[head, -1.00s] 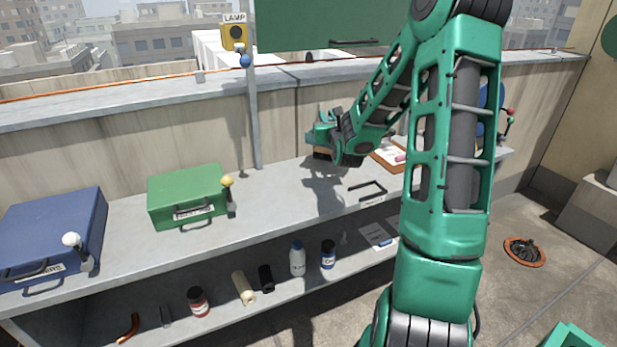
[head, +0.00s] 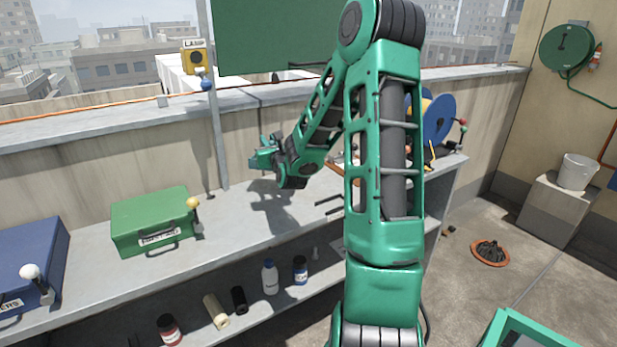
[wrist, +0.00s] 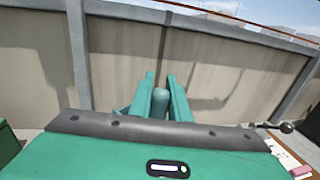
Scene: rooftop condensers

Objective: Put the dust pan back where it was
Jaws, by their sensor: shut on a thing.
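My gripper (head: 262,156) is above the grey bench (head: 228,205), near the back wall, and casts a shadow on the bench below. In the wrist view its two green fingers (wrist: 162,92) are closed on a rounded grey-green piece (wrist: 160,104). I take this to be part of the dust pan. The rest of the held thing is mostly hidden by the fingers and the gripper body, so its pan shape cannot be made out. The held thing is clear of the bench.
A green case (head: 152,222) and a blue case (head: 28,262) stand on the bench to the left. A post with a lamp box (head: 194,60) rises behind. Bottles, including a white one (head: 269,278), stand on the lower shelf. A blue reel (head: 437,118) is at the right end.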

